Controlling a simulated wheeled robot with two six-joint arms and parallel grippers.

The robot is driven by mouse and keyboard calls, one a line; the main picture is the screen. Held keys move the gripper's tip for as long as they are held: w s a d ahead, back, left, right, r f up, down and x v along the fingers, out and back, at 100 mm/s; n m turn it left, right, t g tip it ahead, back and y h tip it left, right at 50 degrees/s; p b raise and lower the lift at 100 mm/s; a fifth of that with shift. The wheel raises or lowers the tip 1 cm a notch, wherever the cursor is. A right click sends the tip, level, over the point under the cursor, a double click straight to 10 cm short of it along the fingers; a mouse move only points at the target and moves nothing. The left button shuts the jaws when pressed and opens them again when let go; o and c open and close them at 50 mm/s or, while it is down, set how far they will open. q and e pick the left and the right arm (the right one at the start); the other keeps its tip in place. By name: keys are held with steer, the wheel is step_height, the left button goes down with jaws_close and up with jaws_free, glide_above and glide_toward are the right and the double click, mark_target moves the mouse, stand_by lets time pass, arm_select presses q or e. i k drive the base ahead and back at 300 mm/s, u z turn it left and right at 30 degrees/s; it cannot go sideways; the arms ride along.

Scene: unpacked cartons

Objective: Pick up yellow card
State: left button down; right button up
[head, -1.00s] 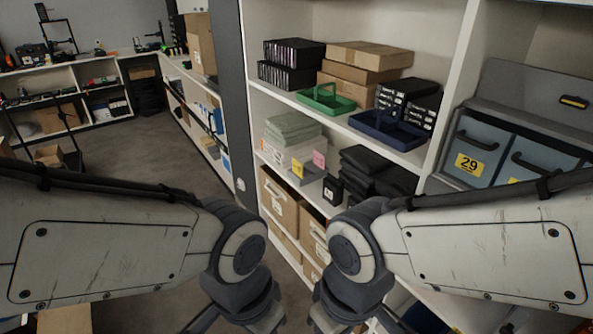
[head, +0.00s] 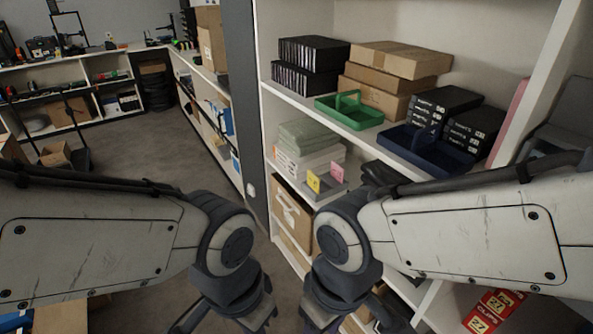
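The yellow card (head: 313,182) is small and stands upright on the middle shelf, near its front edge, in front of a pile of pale folders (head: 306,138). A pink card (head: 338,173) stands just to its right. My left gripper (head: 228,318) is at the bottom edge, left of centre, below and apart from the card. My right gripper (head: 362,318) is at the bottom edge, right of centre, also apart from the card. The fingertips of both are cut off by the frame, so their opening is unclear.
The white shelf unit (head: 268,180) holds a green tray (head: 345,117), a blue tray (head: 420,157), black boxes (head: 312,53) and cardboard boxes (head: 400,62) above the card. A carton (head: 292,214) sits below. A dark post (head: 243,100) borders the unit's left side. Open floor (head: 140,150) lies left.

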mark_target(313, 180)
steer(key=u, duration=0.3)
steer(key=i, duration=1.65)
steer(key=u, duration=0.05)
